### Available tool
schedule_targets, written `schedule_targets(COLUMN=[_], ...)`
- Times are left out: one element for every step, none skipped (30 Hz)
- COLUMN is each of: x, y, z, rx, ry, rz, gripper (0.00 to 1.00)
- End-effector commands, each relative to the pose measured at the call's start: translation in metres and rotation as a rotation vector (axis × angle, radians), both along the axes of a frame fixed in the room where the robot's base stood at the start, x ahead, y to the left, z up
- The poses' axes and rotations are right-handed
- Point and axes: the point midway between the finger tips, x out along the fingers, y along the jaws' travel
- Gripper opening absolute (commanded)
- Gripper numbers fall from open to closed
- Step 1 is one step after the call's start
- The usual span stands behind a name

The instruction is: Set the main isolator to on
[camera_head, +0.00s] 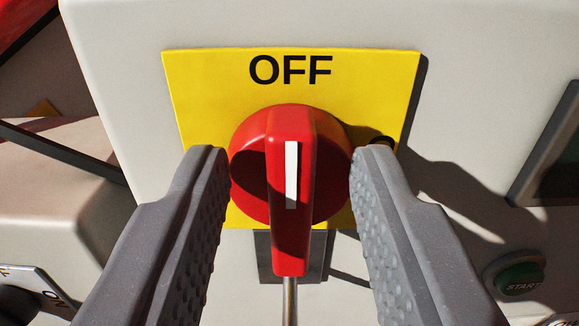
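The main isolator is a red rotary knob (292,180) on a yellow plate (205,95) fixed to a pale grey housing. The plate reads "OFF" above the knob. The knob's raised grip bar stands upright, with a white line along it. My gripper (290,165) is open, with one grey, dimpled finger on each side of the knob. The fingertips are close to the knob's left and right edges; I cannot tell whether they touch it. Nothing shows held between the fingers. The lower part of the yellow plate is partly hidden by the knob and fingers.
A green START button (520,278) is at the lower right, below a dark panel (550,150). A label with "ON" (45,292) and a dark knob (18,303) show at the lower left. A metal rod (290,300) shows below the red knob.

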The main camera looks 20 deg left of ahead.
Motion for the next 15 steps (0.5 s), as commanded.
schedule_targets(x=[0.0012,0.0018,0.0022,0.0025,0.0027,0.0030,0.0031,0.0032,0.0032,0.0032,0.0033,0.0033,0.0033,0.0033,0.0033], y=[-0.0004,-0.0004,-0.0002,-0.0001,-0.0001,0.0000,0.0000,0.0000,0.0000,0.0001,0.0002,0.0002,0.0002,0.0002,0.0002], z=[0.0016,0.0016,0.0015,0.0012,0.0011,0.0006,0.0006,0.0003,0.0002,0.0001,-0.0002,-0.0004,-0.0003,-0.0003,-0.0005], rx=[0.000,0.000,0.001,0.001,0.002,0.002,0.002,0.002,0.002,0.002,0.002,0.002,0.002,0.002,0.002], ry=[0.000,0.000,-0.001,-0.001,0.000,0.000,0.000,0.000,0.000,0.000,0.000,0.000,0.000,0.000,0.000], rz=[-0.001,-0.001,-0.001,-0.001,-0.001,-0.001,0.000,-0.001,0.000,-0.001,0.000,0.000,0.000,0.000,0.000], gripper=[0.35,0.35,0.35,0.35,0.35,0.35,0.35,0.35,0.35,0.35,0.35,0.35,0.35,0.35,0.26])
